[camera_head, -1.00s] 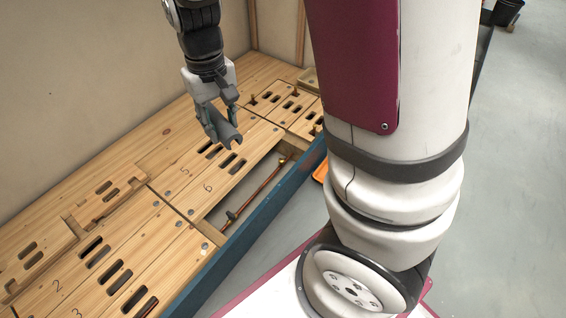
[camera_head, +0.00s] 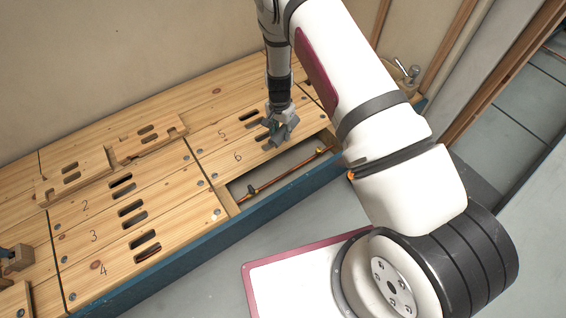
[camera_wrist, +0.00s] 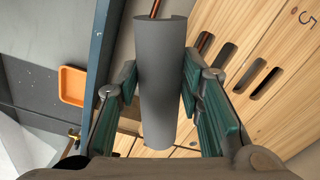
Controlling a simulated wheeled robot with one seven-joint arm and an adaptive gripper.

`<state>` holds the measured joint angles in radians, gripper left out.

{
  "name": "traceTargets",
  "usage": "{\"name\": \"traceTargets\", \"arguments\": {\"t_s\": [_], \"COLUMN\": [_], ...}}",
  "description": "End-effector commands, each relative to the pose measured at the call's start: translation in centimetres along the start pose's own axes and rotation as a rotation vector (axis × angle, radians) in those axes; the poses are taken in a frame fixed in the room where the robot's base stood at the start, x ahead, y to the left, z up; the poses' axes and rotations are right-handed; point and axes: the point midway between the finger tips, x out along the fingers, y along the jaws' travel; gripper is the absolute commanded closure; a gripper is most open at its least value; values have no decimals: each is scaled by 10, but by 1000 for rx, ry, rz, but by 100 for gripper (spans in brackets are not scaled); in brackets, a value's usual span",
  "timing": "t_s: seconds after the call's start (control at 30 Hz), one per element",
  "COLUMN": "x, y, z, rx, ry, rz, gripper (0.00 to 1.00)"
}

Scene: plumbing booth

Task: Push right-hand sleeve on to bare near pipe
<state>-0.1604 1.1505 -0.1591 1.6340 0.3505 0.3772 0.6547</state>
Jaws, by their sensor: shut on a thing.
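A grey sleeve (camera_head: 287,131), a split foam-like tube, is held by my gripper (camera_head: 276,124) over the boards near the numeral 6. In the wrist view the sleeve (camera_wrist: 161,75) lies lengthwise between the two green-padded fingers, which are shut on it. The bare copper near pipe (camera_head: 285,175) runs along the open bay at the bench's front edge, below and in front of the gripper. The sleeve is apart from this pipe in the head view. In the wrist view a short bit of copper pipe (camera_wrist: 155,9) shows past the sleeve's far end; the sleeve hides more.
Slotted floorboards (camera_head: 100,215) cover most of the bench. A blue edge beam (camera_head: 240,224) borders the open bay. A fitting (camera_head: 251,189) sits at the pipe's left part. An orange tray (camera_wrist: 72,87) lies on the floor beyond the beam. The wall stands behind.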

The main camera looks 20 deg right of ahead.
Motion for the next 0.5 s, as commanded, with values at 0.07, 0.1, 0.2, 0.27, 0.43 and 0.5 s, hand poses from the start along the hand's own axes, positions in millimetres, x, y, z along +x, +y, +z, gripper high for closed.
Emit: {"name": "traceTargets", "arguments": {"t_s": [0.07, 0.1, 0.2, 0.27, 0.43, 0.5], "x": [41, 59, 99, 118, 153, 159], "y": [3, 4, 7, 10, 17, 17], "z": [2, 4, 9, 11, 17, 18], "rx": [80, 120, 211, 259, 347, 364], "ry": [-8, -9, -14, -16, -19, -19], "rz": [5, 4, 1, 1, 0, -3], "gripper": [77, 77, 77, 77, 77, 77]}}
